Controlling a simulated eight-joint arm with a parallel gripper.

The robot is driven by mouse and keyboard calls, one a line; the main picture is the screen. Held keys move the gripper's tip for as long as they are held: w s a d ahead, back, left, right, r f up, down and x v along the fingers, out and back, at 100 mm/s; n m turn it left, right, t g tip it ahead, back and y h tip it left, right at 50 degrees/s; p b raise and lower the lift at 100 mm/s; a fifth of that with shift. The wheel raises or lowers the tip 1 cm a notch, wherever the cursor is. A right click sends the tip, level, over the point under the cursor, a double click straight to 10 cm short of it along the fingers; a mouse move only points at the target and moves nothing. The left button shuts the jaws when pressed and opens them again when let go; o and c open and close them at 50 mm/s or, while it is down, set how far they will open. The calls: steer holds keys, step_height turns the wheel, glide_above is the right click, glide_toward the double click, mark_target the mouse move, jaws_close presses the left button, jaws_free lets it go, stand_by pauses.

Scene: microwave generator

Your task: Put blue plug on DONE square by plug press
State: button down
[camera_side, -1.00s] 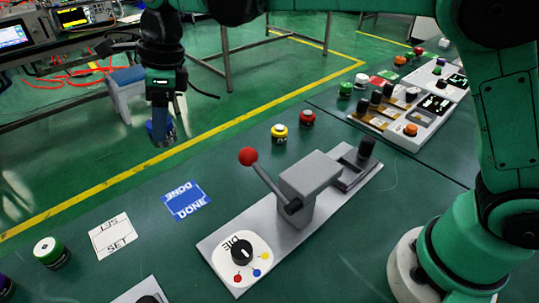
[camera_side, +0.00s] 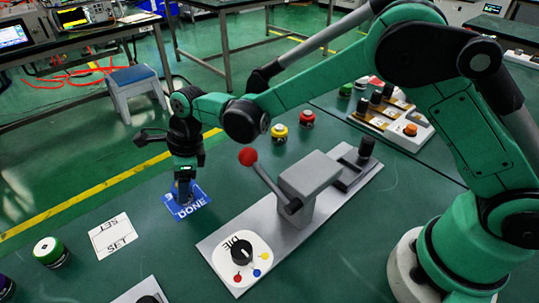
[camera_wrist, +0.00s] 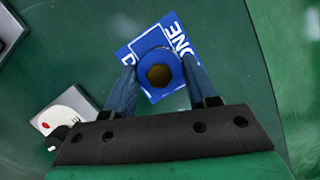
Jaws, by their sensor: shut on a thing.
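The blue plug (camera_wrist: 160,75) is round with a dark hollow in its top, seen from above in the wrist view. My gripper (camera_wrist: 160,85) is shut on it, one finger on each side. The DONE square (camera_side: 190,209) is a blue flat marker with white lettering on the green table. It also shows in the wrist view, behind the plug (camera_wrist: 177,38). In the side view my gripper (camera_side: 185,196) is low over the far part of the square. I cannot tell whether the plug touches the square.
The plug press (camera_side: 310,182) with its red-knobbed lever (camera_side: 249,157) stands right of the square. Yellow (camera_side: 279,133) and red (camera_side: 307,119) buttons stand behind the press.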

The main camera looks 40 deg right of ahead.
steer(key=shift+f, duration=0.15)
steer(key=shift+c, duration=1.3)
jaws_free()
steer(key=v, duration=1.2)
steer(key=shift+s+d+r+n+t+h, duration=0.1)
steer(key=shift+s+d+n+t+h, duration=0.65)
steer(key=shift+s+d+n, duration=2.35)
steer(key=shift+s+d+r+n+t+h, duration=0.2)
steer(key=shift+s+d+n+t, duration=1.05)
steer(key=shift+d+n, duration=2.2)
steer(key=shift+s+d+f+n+t+h, duration=0.1)
steer(key=shift+s+d+n+t+h, duration=0.7)
steer(key=shift+s+d+n, duration=2.55)
steer(key=w+a+n, duration=0.2)
steer(key=a, duration=0.1)
steer(key=shift+w+a+n+y, duration=0.1)
steer(key=shift+w+n+y, duration=0.15)
steer(key=shift+n, duration=0.15)
